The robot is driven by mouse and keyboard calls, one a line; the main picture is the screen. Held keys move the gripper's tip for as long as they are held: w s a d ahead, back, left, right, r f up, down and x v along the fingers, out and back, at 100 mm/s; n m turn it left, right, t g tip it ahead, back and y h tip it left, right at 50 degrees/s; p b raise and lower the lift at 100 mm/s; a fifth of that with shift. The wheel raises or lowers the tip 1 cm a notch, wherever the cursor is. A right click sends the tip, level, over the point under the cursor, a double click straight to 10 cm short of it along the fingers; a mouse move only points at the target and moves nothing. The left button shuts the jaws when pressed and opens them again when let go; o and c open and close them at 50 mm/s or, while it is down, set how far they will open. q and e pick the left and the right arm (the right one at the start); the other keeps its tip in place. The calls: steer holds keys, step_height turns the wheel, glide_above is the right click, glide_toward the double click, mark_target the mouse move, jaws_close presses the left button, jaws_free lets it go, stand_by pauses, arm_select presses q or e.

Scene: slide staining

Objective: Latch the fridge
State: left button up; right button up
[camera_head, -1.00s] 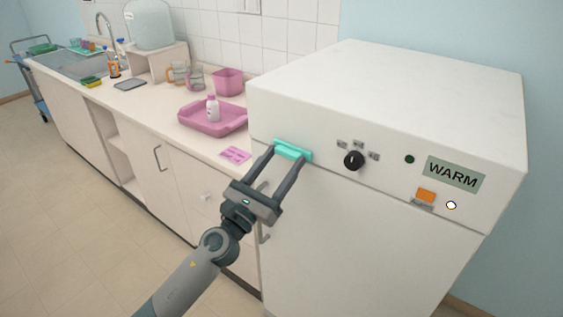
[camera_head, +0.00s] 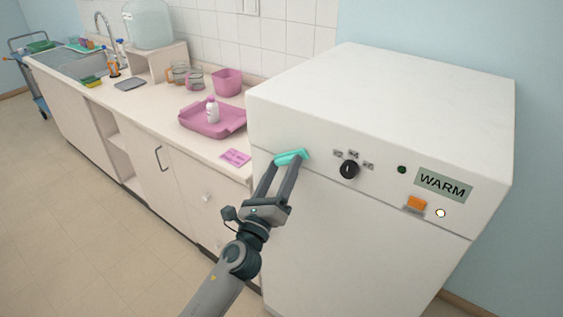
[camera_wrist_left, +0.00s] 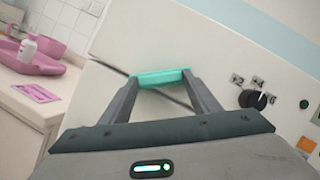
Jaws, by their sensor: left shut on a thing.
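The fridge (camera_head: 365,235) is a white cabinet at the right, its door front below a seam under the control panel. A teal latch (camera_head: 291,157) sits at the upper left of its front, near that seam, tilted with its right end higher. My left gripper (camera_head: 286,166) is shut on the latch, a finger at each end. In the left wrist view, the latch (camera_wrist_left: 162,77) lies between the fingertips and the dark seam runs behind it. The door looks flush with the cabinet. My right gripper is not in view.
The control panel has a black dial (camera_head: 349,170), an orange switch (camera_head: 416,204), a round white lamp (camera_head: 441,213) and a WARM sign (camera_head: 443,185). Left of the fridge, the counter (camera_head: 150,108) holds a pink tray (camera_head: 225,128) with a bottle (camera_head: 212,110), and a pink card (camera_head: 236,158).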

arm_select(q)
steer(key=n+y+p, duration=0.1)
steer(key=n+p, duration=0.2)
steer(key=n+g+y+p, duration=0.1)
steer(key=n+p, duration=0.2)
steer(key=n, duration=0.1)
steer(key=r+n+y+p, duration=0.1)
steer(key=n+p, duration=0.2)
steer(key=shift+s+d+r+n+g+y, duration=0.1)
steer(key=shift+s+d+n+g+y, duration=0.05)
steer(key=shift+n+g+y, duration=0.2)
steer(key=shift+n+g+y+p, duration=0.3)
steer(key=shift+n+p, duration=0.65)
steer(key=shift+p, duration=0.45)
steer(key=shift+f, duration=0.2)
steer(key=o, duration=1)
steer(key=shift+o, duration=0.2)
steer(key=shift+b+v, duration=0.4)
steer(key=shift+v, duration=0.45)
steer(key=b+v, duration=0.5)
steer(key=v, duration=1)
steer(key=shift+s, duration=0.3)
